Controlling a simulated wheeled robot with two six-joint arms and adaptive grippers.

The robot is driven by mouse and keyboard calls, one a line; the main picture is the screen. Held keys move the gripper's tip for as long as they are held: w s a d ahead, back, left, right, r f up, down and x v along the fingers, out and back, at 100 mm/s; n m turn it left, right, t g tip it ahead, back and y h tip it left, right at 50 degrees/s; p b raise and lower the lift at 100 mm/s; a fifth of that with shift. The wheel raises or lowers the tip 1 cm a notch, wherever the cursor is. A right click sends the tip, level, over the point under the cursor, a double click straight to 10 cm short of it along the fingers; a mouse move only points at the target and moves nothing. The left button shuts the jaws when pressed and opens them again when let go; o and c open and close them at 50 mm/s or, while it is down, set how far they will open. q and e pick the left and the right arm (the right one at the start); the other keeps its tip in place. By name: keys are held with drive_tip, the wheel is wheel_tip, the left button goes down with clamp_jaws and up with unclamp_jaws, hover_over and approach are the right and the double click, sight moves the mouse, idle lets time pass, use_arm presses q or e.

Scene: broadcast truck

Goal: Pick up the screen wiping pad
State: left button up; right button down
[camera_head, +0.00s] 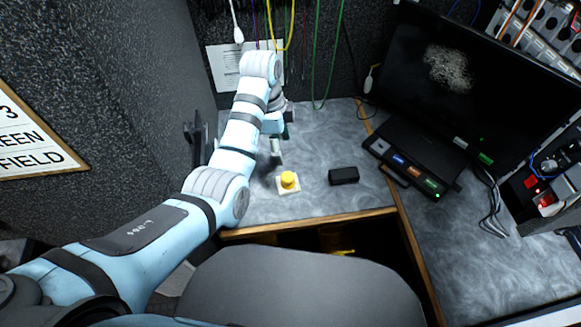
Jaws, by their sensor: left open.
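A small white square pad with a round yellow knob on top (288,181) lies on the grey worktop; it looks like the screen wiping pad. My left gripper (277,152) points down over the worktop, just behind the pad and slightly to its left. It is open, holds nothing and appears apart from the pad. My arm hides part of the gripper. My right gripper is not in view.
A small black block (343,176) lies right of the pad. A dark monitor (478,75) with a pale smudge stands at the right behind a button panel (412,160). Cables hang at the back wall. A grey chair back (300,288) stands in front.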

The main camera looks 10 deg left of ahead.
use_arm(q)
drive_tip(key=b, duration=0.3)
hover_over(288, 176)
drive_tip(key=f, duration=0.5)
drive_tip(key=a+f, duration=0.1)
drive_tip(key=f, duration=0.1)
drive_tip(key=shift+s+f, duration=0.2)
drive_tip(key=shift+f, duration=0.05)
drive_tip(key=f, duration=0.2)
drive_tip(key=f+b, duration=0.1)
drive_tip(key=f, duration=0.1)
drive_tip(key=d+f+b, duration=0.1)
drive_tip(key=f, duration=0.1)
drive_tip(key=shift+w+f, duration=0.1)
drive_tip(key=shift+w, duration=0.05)
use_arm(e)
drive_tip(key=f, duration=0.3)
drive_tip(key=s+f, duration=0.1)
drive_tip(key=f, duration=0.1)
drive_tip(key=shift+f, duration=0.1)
use_arm(q)
drive_tip(key=c, duration=1.3)
